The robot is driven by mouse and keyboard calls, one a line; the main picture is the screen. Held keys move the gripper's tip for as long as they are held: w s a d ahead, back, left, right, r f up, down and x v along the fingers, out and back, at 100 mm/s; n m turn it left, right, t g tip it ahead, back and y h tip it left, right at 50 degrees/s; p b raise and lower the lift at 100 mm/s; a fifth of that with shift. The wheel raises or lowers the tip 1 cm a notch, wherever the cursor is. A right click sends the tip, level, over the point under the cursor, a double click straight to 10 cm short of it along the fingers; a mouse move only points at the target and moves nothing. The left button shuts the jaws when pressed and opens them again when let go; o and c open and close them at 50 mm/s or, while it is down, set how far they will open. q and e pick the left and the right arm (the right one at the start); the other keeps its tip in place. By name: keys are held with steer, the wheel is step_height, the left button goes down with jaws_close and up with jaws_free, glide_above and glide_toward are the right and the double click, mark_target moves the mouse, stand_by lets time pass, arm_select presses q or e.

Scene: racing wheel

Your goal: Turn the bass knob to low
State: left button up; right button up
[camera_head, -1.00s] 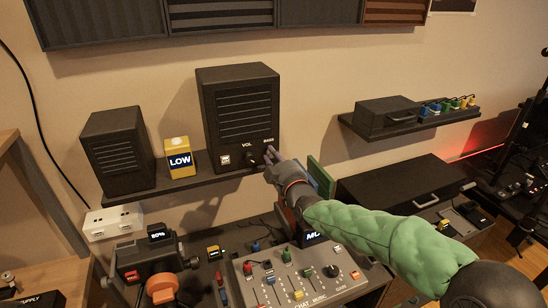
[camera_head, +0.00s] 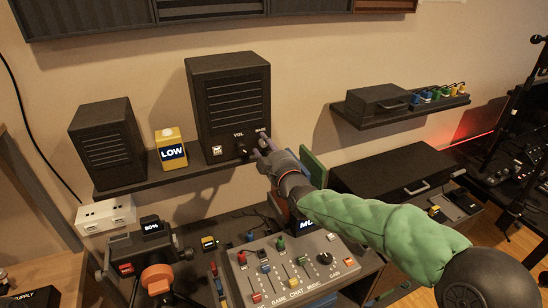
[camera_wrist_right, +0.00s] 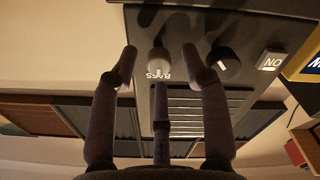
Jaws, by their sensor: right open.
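The large dark speaker (camera_head: 228,105) stands on the wall shelf, with VOL and BASS labels low on its front. My right gripper (camera_head: 263,146) is open at the BASS corner and covers most of that knob in the head view. In the right wrist view, which is upside down, the grey bass knob (camera_wrist_right: 157,60) lies between the spread fingers of my right gripper (camera_wrist_right: 159,56). I cannot tell whether they touch it. The volume knob (camera_wrist_right: 222,60) is beside the finger at the right. My left gripper is not in view.
A yellow box (camera_head: 170,135) with a LOW display stands between the large speaker and a smaller speaker (camera_head: 107,146). A mixer panel (camera_head: 293,268) with several sliders is below. A second shelf (camera_head: 405,115) is at the right.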

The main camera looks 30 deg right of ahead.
steer(key=s, duration=1.1)
steer(key=shift+s+a, duration=0.2)
steer(key=shift+a, duration=0.1)
